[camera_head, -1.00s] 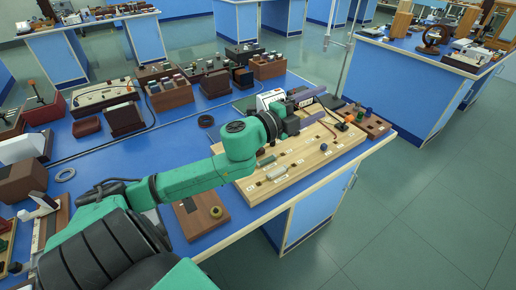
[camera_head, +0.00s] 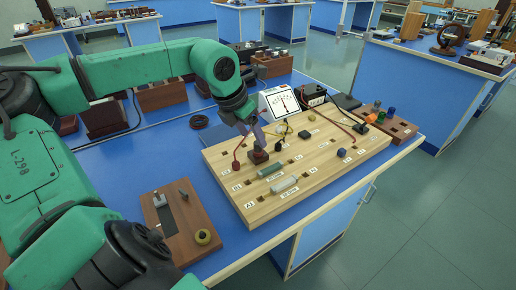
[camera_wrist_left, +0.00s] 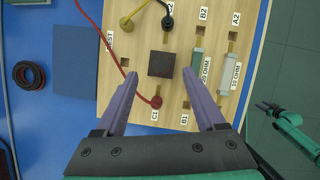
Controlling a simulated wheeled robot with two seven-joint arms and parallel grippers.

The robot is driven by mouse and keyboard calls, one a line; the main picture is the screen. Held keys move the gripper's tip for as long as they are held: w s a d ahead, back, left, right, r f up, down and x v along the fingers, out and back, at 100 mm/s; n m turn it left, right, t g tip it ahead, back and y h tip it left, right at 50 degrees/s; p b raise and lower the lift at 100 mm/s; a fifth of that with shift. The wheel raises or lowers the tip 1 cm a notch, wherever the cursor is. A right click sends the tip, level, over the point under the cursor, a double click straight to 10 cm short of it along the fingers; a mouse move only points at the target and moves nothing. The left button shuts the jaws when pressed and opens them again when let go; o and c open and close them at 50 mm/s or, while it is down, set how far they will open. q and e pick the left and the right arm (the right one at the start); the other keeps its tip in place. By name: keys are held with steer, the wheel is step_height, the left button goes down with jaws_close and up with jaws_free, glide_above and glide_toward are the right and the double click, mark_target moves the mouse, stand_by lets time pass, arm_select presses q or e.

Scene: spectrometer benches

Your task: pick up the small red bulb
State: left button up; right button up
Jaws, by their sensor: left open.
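A small dark red-brown block (camera_head: 258,156) stands on the wooden circuit board (camera_head: 222,168); I take it to be the bulb's mount, but no bulb shape is clear. In the left wrist view, the block (camera_wrist_left: 160,64) shows from above as a dark square between the fingertips. My left gripper (camera_head: 256,138) points down just above it, with its purple fingers open (camera_wrist_left: 160,76) and a gap on either side. A red plug (camera_head: 236,166) with a red lead sits beside the block. Part of a green arm with a dark end (camera_wrist_left: 272,108), likely my right, shows at the wrist view's right edge.
Two resistors (camera_head: 284,185) lie on the board near the block. A meter (camera_head: 279,102) and a black box (camera_head: 312,95) stand behind it. A brown holder (camera_head: 185,228) lies in front left. Leads cross the board's far side.

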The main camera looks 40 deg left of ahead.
mark_target(257, 144)
arm_select(q)
steer(key=x, duration=0.5)
steer(key=shift+w+f+p, duration=0.15)
steer(key=shift+p, duration=0.15)
jaws_close()
